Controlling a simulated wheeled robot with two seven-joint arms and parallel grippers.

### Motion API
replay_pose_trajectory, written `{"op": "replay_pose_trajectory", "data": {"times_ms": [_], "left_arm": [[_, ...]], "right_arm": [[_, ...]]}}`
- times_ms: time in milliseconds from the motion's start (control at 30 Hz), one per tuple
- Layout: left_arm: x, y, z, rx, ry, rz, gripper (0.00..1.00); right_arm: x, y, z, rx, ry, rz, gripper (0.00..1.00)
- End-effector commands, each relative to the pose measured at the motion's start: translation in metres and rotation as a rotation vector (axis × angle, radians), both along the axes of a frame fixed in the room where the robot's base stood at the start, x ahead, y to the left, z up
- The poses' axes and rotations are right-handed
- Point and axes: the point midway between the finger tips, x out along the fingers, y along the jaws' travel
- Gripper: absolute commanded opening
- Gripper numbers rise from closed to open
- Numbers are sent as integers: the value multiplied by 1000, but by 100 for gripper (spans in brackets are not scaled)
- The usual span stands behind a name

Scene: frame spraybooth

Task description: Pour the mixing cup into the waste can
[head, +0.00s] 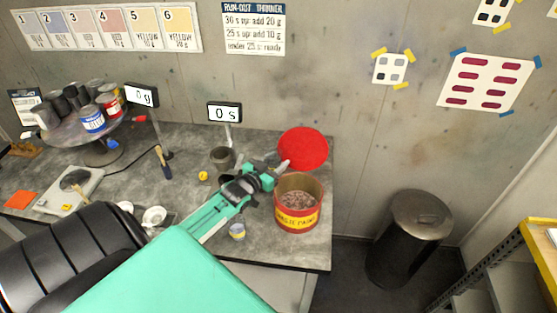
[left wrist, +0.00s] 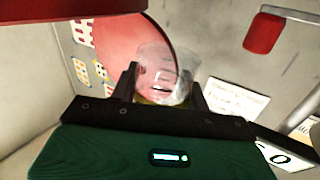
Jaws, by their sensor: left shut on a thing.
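The waste can (head: 297,217) is a red and yellow open can labelled "WASTE PAINT", standing near the right edge of the bench. Its round red lid (head: 306,147) is up behind it and also shows in the left wrist view (left wrist: 112,45). My left gripper (head: 278,167) is by the can's back left rim. It is shut on the clear mixing cup (left wrist: 165,72), which sits between the fingers in the left wrist view. In the head view the cup is small and mostly hidden by the gripper. I cannot tell its tilt or its contents. My right gripper is not in view.
A small tin (head: 237,231) is left of the can. A scale (head: 72,188) and paint carousel (head: 70,125) are further left. A metal bin (head: 412,235) stands on the floor at right.

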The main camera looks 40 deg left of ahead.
Motion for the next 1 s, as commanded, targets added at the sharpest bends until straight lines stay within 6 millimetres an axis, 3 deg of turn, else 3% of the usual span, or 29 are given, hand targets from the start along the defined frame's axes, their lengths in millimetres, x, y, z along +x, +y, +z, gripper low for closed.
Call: {"op": "replay_pose_trajectory", "data": {"times_ms": [433, 700, 1000], "left_arm": [[0, 1, 2, -23, -4, 0, 22], [0, 1, 27, -22, -5, -1, 22], [0, 1, 40, -22, -3, 0, 22]], "right_arm": [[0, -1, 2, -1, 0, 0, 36], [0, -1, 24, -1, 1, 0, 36], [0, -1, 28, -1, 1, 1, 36]]}}
